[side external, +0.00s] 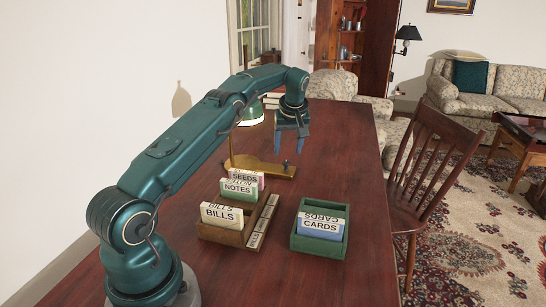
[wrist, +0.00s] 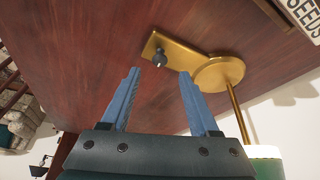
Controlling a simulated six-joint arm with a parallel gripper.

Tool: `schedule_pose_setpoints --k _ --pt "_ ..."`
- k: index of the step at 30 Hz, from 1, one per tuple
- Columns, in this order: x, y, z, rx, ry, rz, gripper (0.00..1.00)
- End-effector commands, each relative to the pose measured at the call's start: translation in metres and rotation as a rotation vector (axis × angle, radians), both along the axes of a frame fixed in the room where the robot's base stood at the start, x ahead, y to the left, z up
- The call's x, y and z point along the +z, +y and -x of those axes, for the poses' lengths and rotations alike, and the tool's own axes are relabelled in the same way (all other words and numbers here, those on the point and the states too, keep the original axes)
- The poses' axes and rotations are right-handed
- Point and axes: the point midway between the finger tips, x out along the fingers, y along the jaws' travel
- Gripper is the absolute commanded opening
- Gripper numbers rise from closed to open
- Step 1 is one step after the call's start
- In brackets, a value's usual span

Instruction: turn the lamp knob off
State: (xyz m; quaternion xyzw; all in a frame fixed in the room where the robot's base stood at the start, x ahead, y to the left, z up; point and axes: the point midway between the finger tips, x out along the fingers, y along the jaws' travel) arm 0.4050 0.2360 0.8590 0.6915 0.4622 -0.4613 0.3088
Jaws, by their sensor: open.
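The desk lamp has a brass base (side external: 250,165) on the wooden desk and a green shade (side external: 250,114) behind my arm. In the wrist view, its base is a round brass foot (wrist: 220,72) joined to a flat plate (wrist: 178,52). A small dark knob (wrist: 159,59) stands on that plate, and it also shows in the side view (side external: 285,163). My gripper (side external: 289,149) is open and empty, pointing down above the knob end of the base. In the wrist view, the knob appears just beyond the gap between the blue fingertips (wrist: 160,75), apart from both.
A wooden sorter (side external: 225,236) with cards marked SEEDS, NOTES and BILLS stands in front of the lamp. A green box (side external: 320,250) of CARDS is to its right. A wooden chair (side external: 432,165) stands at the right edge. The desk right of the lamp is clear.

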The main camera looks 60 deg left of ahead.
Motion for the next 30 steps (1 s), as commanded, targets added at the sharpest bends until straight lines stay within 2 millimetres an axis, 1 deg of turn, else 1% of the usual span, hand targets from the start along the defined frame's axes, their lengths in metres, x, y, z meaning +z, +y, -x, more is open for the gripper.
schedule_pose_setpoints --k 3,11,14,17,20,23,27,30 --pt "0.004 -0.002 0.001 0.000 0.001 0.000 0.61" --pt "0.004 -0.002 0.001 -0.001 0.002 0.000 0.61" --pt "0.004 -0.002 0.000 -0.034 0.012 -0.005 0.61" --pt "0.003 -0.005 -0.003 -0.151 0.037 -0.011 0.61" --pt "-0.002 -0.013 -0.008 -0.347 0.073 0.002 0.61" --pt "-0.005 -0.017 -0.010 -0.563 0.095 0.017 0.61" --pt "-0.007 -0.016 -0.008 -0.835 0.093 0.023 0.61" --pt "-0.006 -0.011 -0.005 -0.986 0.071 0.013 0.61"
